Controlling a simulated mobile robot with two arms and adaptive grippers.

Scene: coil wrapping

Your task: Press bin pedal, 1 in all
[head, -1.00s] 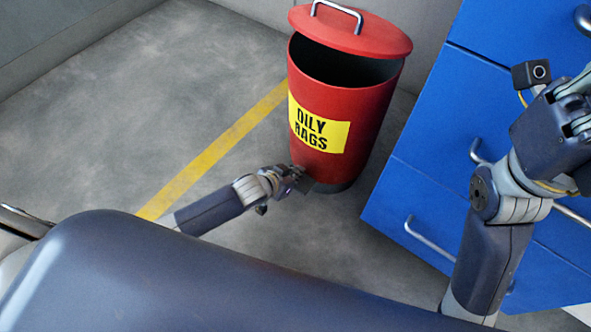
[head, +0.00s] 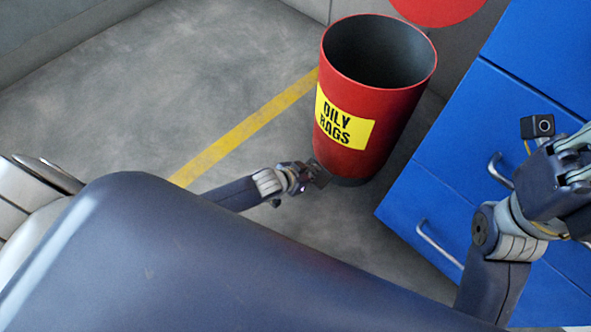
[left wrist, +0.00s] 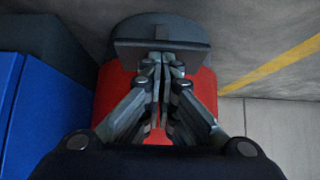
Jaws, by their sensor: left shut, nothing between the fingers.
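The red bin (head: 372,105) with the yellow "OILY RAGS" label stands upright on the floor. Its red lid (head: 437,8) is raised behind it, cut off by the top edge, and the dark inside shows. My left gripper (head: 318,174) is low at the foot of the bin, at the dark pedal. In the left wrist view my left gripper (left wrist: 160,65) is shut and empty, its tips against the dark grey pedal plate (left wrist: 160,47), with the red bin body (left wrist: 110,90) behind. My right gripper (head: 575,165) is at the right edge, its fingers not clear.
Blue drawers (head: 440,185) with metal handles stand right of the bin. A yellow floor line (head: 245,128) runs to the bin's left. The grey floor (head: 130,110) to the left is clear. A grey wall is behind.

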